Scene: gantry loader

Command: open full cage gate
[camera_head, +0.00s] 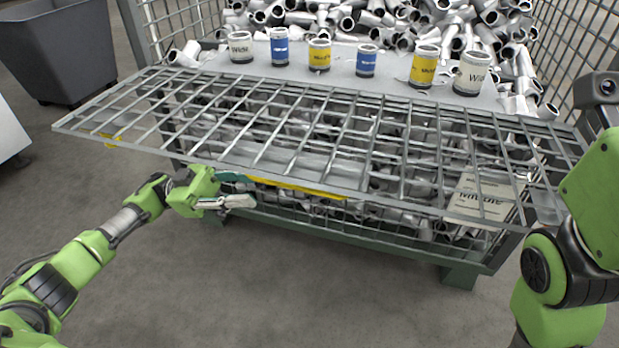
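The cage gate (262,152) is a grey metal grid panel. It lies folded outward, close to horizontal, across the front of the wire cage (340,222). Its near edge reaches toward me, and its left end sticks out past the cage. My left gripper (250,190) is just below the gate's near edge, left of the middle, beside a yellow strip (300,188). Its teal and pale fingers are apart with no object visible between them. I cannot tell whether it touches the gate. My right arm is at the right edge; its gripper is not visible.
The cage is filled with grey metal pipe fittings (375,15). Several cans, including a yellow one (424,66) and a blue one (279,47), stand on a grey board (305,74) behind the gate. A dark bin (60,50) stands back left. The front floor is clear.

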